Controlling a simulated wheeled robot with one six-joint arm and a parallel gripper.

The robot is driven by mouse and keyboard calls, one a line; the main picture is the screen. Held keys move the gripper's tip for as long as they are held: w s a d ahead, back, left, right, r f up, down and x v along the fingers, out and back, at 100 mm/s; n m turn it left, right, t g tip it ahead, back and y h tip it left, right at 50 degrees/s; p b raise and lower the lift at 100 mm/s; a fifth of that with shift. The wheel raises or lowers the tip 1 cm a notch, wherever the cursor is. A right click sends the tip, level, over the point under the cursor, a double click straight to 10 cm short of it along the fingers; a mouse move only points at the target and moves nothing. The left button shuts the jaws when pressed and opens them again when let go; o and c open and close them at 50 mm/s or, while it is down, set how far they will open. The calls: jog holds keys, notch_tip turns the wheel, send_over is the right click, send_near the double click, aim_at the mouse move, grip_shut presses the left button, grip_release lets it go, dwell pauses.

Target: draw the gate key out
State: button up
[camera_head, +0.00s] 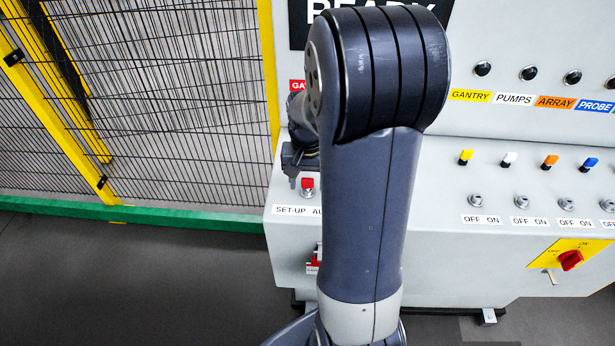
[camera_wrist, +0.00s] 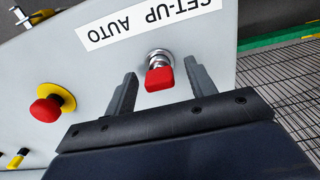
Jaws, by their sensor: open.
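The gate key has a red head and sits in a silver lock on the sloped grey panel, above the SET-UP AUTO label. It shows in the head view (camera_head: 307,184) just left of my arm, and in the wrist view (camera_wrist: 159,78) in the middle. My gripper (camera_wrist: 160,70) is open, with one dark finger on each side of the red head. Gaps show between the head and both fingers. In the head view my gripper (camera_head: 294,175) is partly hidden behind my arm, above and beside the key.
A red mushroom button on a yellow collar (camera_wrist: 46,106) is left in the wrist view. Coloured selectors (camera_head: 508,159) and silver locks (camera_head: 521,202) line the panel at right. A red rotary switch (camera_head: 570,260) is lower right. A mesh fence (camera_head: 170,100) stands left.

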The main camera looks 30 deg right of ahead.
jog(key=shift+r, duration=0.1)
grip_shut()
dwell(0.6)
